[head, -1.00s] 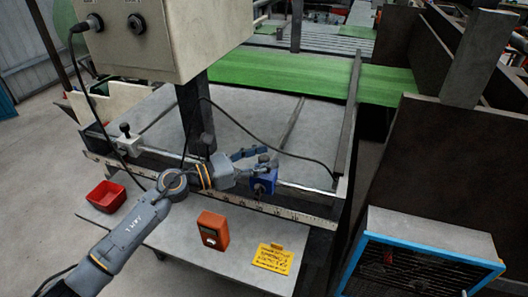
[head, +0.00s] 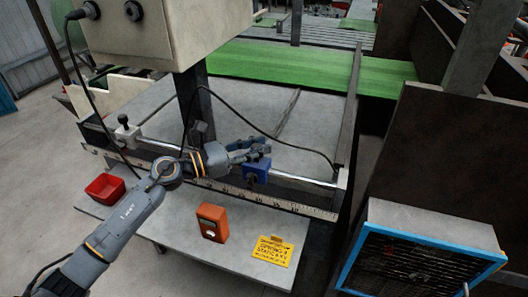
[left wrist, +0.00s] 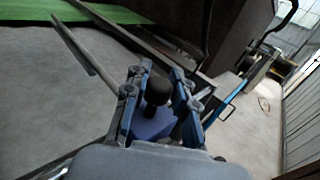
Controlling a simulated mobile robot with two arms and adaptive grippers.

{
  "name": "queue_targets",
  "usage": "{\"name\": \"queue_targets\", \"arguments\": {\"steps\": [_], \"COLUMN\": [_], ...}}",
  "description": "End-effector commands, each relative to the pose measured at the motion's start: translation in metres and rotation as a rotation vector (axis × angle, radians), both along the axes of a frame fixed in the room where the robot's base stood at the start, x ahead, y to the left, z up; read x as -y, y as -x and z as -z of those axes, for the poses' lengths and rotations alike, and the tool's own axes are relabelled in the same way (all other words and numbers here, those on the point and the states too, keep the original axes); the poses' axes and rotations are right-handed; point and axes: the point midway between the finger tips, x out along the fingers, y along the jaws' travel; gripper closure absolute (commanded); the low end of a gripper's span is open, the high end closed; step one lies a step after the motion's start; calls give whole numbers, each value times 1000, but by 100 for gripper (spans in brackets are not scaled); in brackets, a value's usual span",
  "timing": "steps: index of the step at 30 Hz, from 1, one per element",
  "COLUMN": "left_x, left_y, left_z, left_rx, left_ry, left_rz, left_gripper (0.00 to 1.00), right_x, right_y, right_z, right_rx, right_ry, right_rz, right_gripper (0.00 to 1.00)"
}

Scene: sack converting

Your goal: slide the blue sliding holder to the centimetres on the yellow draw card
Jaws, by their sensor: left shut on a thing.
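The blue sliding holder (head: 257,173) sits on the metal rail (head: 303,180) along the front of the machine table, right of the rail's middle. My left gripper (head: 262,152) is shut on the blue sliding holder from above and behind. In the left wrist view, its fingers (left wrist: 157,95) stand on both sides of the holder's black knob (left wrist: 157,88) and blue body (left wrist: 150,124). A ruler scale (head: 230,189) runs just below the rail; its figures are too small to read surely. The yellow draw card (head: 272,250) lies on the front shelf, its writing unreadable. My right gripper is out of view.
A white holder (head: 128,135) sits at the rail's left end. A red bin (head: 105,187) and an orange device (head: 212,222) stand on the grey shelf (head: 185,238). A black cable crosses the table. A blue-framed cage (head: 425,250) stands at right.

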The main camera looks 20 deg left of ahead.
Motion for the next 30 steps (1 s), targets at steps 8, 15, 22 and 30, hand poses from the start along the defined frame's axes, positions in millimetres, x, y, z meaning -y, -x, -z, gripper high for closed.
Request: {"name": "queue_targets", "arguments": {"steps": [8, 15, 22, 30], "left_x": [-30, -30, -30, -30], "left_y": [-1, 0, 0, 0], "left_z": [2, 0, 0, 0], "left_rx": [2, 0, 0, 1], "left_ry": [1, 1, 1, 1], "left_rz": [-3, 0, 0, -1], "left_gripper": [100, 100, 51, 51], "right_x": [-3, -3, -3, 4], "right_y": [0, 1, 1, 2], "right_z": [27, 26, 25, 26], "right_rx": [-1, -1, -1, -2], "right_ry": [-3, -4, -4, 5], "right_rz": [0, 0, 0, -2], "right_gripper": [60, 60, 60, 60]}}
